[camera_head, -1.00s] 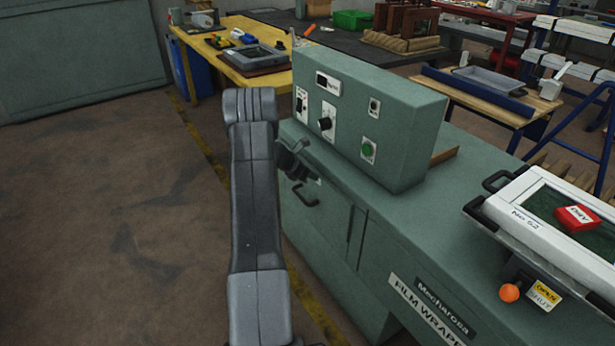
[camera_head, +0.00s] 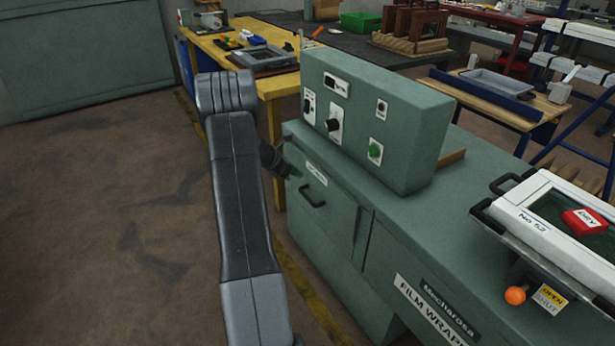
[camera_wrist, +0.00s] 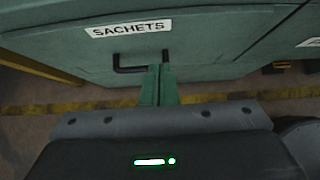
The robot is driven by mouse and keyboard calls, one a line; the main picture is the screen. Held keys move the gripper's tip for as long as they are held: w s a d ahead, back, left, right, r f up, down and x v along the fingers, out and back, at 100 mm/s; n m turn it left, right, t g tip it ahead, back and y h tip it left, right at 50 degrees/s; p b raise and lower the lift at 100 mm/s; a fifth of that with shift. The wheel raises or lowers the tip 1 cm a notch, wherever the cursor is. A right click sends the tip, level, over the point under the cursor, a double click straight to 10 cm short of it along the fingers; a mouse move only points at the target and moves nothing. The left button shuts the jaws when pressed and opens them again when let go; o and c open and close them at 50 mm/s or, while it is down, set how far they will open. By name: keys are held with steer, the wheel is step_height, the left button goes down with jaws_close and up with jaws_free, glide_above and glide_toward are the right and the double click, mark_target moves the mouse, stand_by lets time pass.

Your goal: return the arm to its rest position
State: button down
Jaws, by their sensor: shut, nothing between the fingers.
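My arm rises in the lower middle of the head view. My gripper (camera_head: 285,170) shows as a dark shape just right of the arm, in front of the green cabinet (camera_head: 330,235); its fingers are mostly hidden there. In the wrist view my gripper's two greenish fingers (camera_wrist: 159,86) are together, with nothing between them. They point toward the cabinet door with the black handle (camera_wrist: 141,62) and the "SACHETS" label (camera_wrist: 129,29). Whether the fingertips touch the door cannot be told.
A control box (camera_head: 375,120) with a knob and green button stands on the cabinet. A framed unit (camera_head: 550,225) with a red block (camera_head: 585,221) and an orange knob (camera_head: 515,295) is at right. A yellow table (camera_head: 225,55) stands behind. The floor (camera_head: 100,230) at left is clear.

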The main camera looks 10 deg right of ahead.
steer(key=shift+v, duration=1.5)
steer(key=shift+f, duration=0.1)
glide_toward(324, 180)
step_height(324, 180, down, 4)
steer(key=shift+w+d, duration=0.25)
steer(key=shift+d, duration=0.7)
steer(key=shift+w+d, duration=0.3)
steer(key=shift+d, duration=0.6)
